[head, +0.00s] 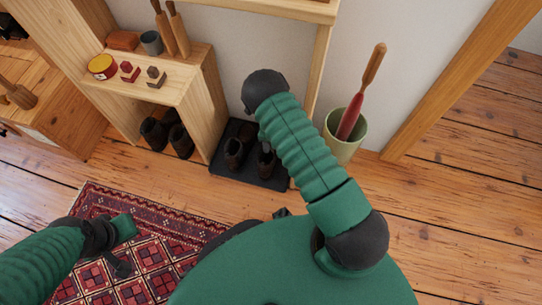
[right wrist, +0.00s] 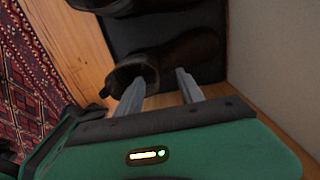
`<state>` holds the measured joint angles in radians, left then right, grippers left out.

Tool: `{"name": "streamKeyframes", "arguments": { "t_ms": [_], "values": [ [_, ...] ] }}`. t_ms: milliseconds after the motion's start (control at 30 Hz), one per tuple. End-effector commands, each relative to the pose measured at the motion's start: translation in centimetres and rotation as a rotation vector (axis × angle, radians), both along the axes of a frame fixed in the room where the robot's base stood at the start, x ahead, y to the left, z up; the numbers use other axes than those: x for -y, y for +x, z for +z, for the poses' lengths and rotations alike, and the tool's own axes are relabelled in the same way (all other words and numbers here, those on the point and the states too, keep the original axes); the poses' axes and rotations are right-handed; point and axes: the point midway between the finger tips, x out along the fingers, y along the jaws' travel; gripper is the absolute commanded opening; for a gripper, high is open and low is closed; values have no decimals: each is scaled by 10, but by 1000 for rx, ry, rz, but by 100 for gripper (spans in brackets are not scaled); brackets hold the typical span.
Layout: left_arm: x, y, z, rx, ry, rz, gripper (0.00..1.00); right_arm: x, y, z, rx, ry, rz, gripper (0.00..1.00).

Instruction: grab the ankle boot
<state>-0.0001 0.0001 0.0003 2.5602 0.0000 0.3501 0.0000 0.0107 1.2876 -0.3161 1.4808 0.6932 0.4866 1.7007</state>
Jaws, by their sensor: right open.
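A pair of dark brown ankle boots stands on a black tray (head: 222,178) by the wall in the head view. The left boot (head: 234,153) is clear, and the right boot (head: 265,162) is partly covered by my right arm. In the right wrist view my right gripper (right wrist: 160,90) is open, its two grey fingers pointing at a boot (right wrist: 180,58). The boot's open top lies by the left finger; I cannot tell whether they touch. Another boot (right wrist: 130,5) is cut off at the top edge. My left gripper (head: 120,248) is over the rug; its fingers are unclear.
Another dark pair of boots (head: 167,134) stands under the wooden shelf unit (head: 205,105). A green bin (head: 342,145) holding a red-and-wood handled thing stands right of the tray. A patterned red rug (head: 160,255) lies on the plank floor. The floor at right is clear.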

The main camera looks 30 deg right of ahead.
Motion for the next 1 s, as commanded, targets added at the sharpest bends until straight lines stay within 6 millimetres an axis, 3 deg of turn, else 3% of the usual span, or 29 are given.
{"name": "streamKeyframes", "arguments": {
  "t_ms": [300,567,900,1000],
  "values": [
    [0,0,-47,0,0,0,0,5,1,-51,0,0,1,45],
    [0,0,-45,1,0,0,0,5,1,-51,1,0,1,45],
    [0,0,-45,1,0,0,0,5,1,-51,0,0,1,0],
    [0,0,-45,1,0,0,0,5,1,-51,0,0,1,0]
  ]
}}
